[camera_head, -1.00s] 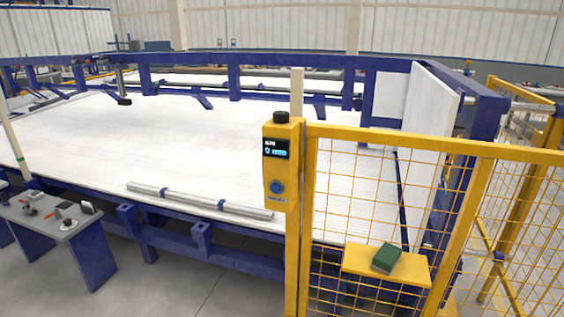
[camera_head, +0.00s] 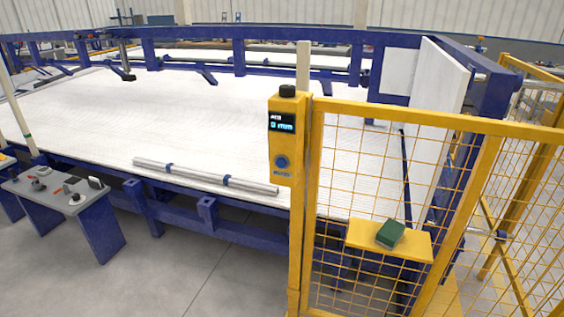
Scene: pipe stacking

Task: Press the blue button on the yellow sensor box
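The yellow sensor box (camera_head: 286,142) is mounted on a yellow post at the left end of the mesh fence. It has a black cap on top and a small dark display (camera_head: 282,123) with lit text that appears to read "0 mm". The round blue button (camera_head: 282,162) sits below the display on the box's front face and is unobstructed. Neither of my grippers is in view.
A yellow mesh fence (camera_head: 400,122) runs right from the post, with a green block (camera_head: 390,234) on its yellow shelf (camera_head: 362,243). Behind is a large white bed in a blue frame with a pipe (camera_head: 205,176) along its front. A grey table (camera_head: 62,199) stands left. Floor before the bed is clear.

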